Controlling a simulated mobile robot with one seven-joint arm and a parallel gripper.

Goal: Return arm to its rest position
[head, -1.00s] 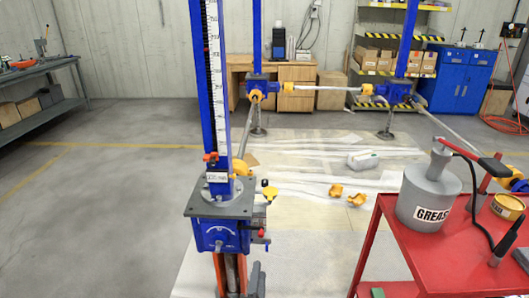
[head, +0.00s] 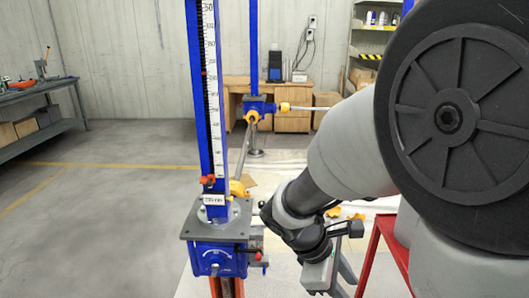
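My arm fills the right half of the head view and bends down toward the middle. My gripper (head: 318,248) is at its lower end, just right of the near blue screw jack (head: 214,259). Its fingers are too small and too covered to tell whether they are open or shut, or whether they hold anything. The jack has a grey top plate (head: 194,232), a tall blue column with a white scale, and an orange-red pointer (head: 207,181) low on the scale. I cannot tell whether my wrist touches the jack's side.
A second blue jack (head: 258,105) stands farther back, with a rod running right from it. The red cart (head: 369,254) is mostly hidden behind my arm. A workbench (head: 40,94) stands at the left wall. The grey floor at left is clear.

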